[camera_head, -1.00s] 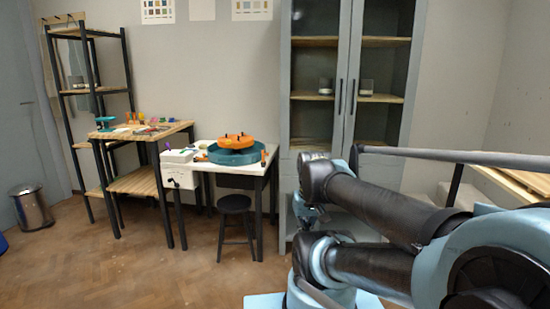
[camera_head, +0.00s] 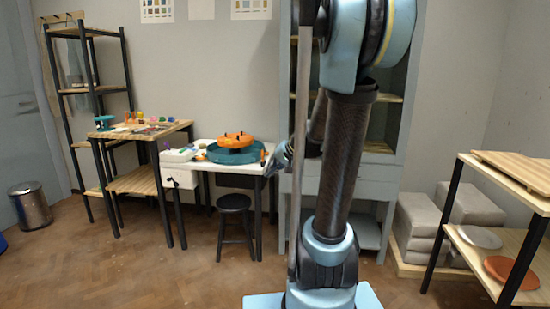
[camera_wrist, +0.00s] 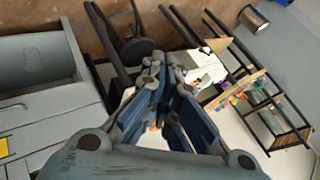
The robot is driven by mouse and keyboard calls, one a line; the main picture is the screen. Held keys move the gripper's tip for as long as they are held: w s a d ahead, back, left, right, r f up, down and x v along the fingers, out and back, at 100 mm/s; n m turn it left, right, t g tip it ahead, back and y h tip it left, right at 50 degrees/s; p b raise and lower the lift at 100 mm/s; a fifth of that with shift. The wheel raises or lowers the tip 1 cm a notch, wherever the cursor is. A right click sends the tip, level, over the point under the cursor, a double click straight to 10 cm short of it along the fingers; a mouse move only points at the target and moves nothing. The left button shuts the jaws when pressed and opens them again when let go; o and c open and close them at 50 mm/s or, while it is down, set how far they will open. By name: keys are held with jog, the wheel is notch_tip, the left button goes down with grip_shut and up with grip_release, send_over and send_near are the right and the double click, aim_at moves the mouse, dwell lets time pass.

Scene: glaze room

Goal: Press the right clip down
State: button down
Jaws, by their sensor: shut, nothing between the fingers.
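An orange disc (camera_head: 236,140) with small dark upright parts sits over a teal basin (camera_head: 232,156) on the white table (camera_head: 205,165). Which part is the right clip is too small to tell. A small orange piece (camera_head: 263,156) stands at the basin's right side. My gripper (camera_head: 281,158) is in the air in front of the table's right end, partly hidden by my arm. In the wrist view my gripper (camera_wrist: 163,72) shows its fingertips together with nothing held. The fingers hide much of the table there, and a little orange shows behind them.
A black stool (camera_head: 234,203) stands before the white table. A wooden workbench (camera_head: 140,132) with small coloured items is left of it. A tall cabinet (camera_head: 400,130) stands behind my arm. A low shelf (camera_head: 515,180) stands at right. Floor at front left is clear.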

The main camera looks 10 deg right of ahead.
jog(key=w+d+f+m+t+y, duration=0.1)
jog(key=w+d+m+t, duration=0.25)
jog(key=w, duration=0.85)
jog(key=w+d+f+m+t+y, duration=0.1)
jog(key=w+d+m+t, duration=0.2)
jog(key=w, duration=1)
jog(key=w+d+f+m+t+h, duration=0.1)
jog(key=w+d+f+m+t, duration=0.1)
jog(key=w+d+f, duration=0.2)
jog(key=w+d, duration=0.2)
jog(key=d, duration=0.2)
jog(key=shift+w+d+f+m, duration=0.2)
jog(key=shift+w+f+m, duration=0.1)
jog(key=shift+w+m, duration=0.1)
jog(key=shift+w+t, duration=0.1)
jog(key=shift+t, duration=0.15)
jog(key=s+a+x, duration=0.1)
jog(key=a+x, duration=0.1)
jog(key=x, duration=1)
jog(key=shift+w+a+f, duration=0.15)
jog(key=shift+w+a, duration=0.1)
jog(key=shift+a, duration=0.2)
